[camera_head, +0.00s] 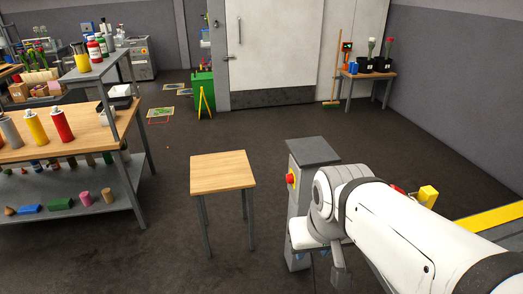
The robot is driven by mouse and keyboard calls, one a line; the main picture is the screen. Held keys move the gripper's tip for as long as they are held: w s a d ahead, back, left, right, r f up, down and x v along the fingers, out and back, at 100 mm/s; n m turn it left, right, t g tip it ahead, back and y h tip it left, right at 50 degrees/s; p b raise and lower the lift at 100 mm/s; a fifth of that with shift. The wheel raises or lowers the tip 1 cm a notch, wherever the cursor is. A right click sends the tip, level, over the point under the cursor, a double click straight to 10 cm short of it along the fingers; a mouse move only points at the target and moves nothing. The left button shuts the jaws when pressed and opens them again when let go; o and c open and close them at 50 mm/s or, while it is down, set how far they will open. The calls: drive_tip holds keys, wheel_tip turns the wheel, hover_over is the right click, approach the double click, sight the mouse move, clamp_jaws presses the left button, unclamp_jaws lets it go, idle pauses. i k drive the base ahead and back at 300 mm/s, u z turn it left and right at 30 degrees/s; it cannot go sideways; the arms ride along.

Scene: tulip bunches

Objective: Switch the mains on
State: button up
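A grey pedestal (313,152) with a dark flat top stands near the middle of the view. A red knob on a yellow base (291,180) is on its left side; I cannot tell whether this is the mains switch or which way it is set. My white arm comes in from the lower right and covers much of the pedestal. My gripper (340,275) seems to be the grey part hanging below the wrist, in front of the pedestal. Its fingers are not clear, and I see nothing held in it.
A small wooden table (222,172) stands left of the pedestal. A workbench (88,139) with spray cans is at the left. A yellow box (428,195) shows behind my arm. A far table (367,75) holds dark pots. The floor between is mostly clear.

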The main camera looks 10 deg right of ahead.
sight(289, 178)
drive_tip(key=u, duration=0.1)
drive_tip(key=i, duration=1.3)
drive_tip(key=u, duration=0.05)
